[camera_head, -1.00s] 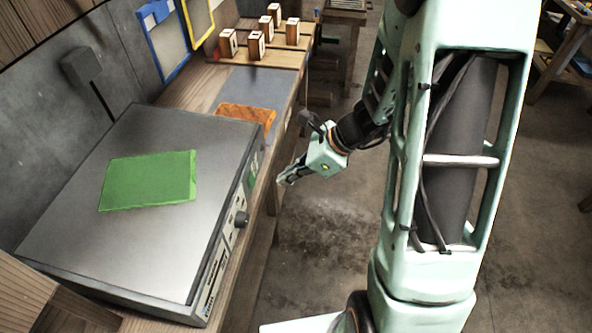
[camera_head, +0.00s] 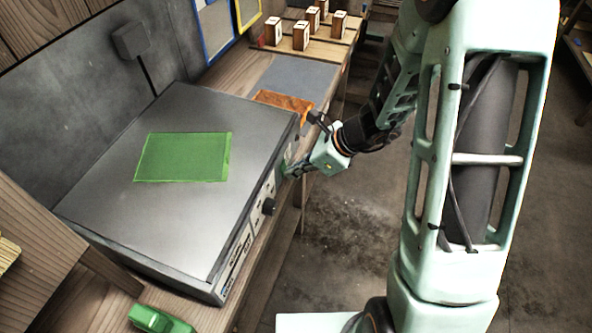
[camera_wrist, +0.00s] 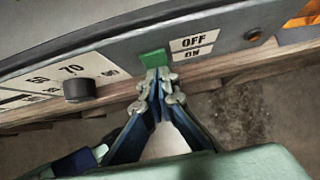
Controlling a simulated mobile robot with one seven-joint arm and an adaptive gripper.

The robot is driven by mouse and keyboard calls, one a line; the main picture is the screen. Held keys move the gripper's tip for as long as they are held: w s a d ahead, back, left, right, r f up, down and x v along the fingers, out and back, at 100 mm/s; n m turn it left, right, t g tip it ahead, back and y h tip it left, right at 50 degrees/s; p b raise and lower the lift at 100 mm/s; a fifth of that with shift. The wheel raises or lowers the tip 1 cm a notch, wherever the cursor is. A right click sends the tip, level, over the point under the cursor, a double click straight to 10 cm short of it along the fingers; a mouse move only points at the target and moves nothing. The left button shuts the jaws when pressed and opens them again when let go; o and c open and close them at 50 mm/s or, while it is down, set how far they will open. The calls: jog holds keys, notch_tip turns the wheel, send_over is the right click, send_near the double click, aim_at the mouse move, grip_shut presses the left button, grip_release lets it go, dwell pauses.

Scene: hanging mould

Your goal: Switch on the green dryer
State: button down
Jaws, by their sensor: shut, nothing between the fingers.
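The dryer (camera_head: 110,215) is a wide grey box on the bench, with a flat green sheet (camera_head: 183,157) on its top. Its front panel carries a black knob (camera_head: 268,207), which also shows in the wrist view (camera_wrist: 79,90) beside a number scale. Right of the knob in the wrist view is a green switch (camera_wrist: 152,58) next to a label reading OFF above ON. My gripper (camera_head: 288,174) is shut and empty at the panel. In the wrist view its fingertips (camera_wrist: 159,76) are right at the green switch; I cannot tell whether they touch. The fingertips partly cover the switch's lower edge.
A small dark lamp (camera_wrist: 253,35) sits right of the label. An orange piece (camera_head: 284,101) lies behind the dryer, and several wooden blocks (camera_head: 301,36) stand farther back. A green object (camera_head: 158,320) is at the near bench end. Open floor lies right of the bench.

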jog(key=shift+a, duration=0.1)
jog(key=shift+r+p, duration=0.7)
jog(key=shift+r, duration=0.1)
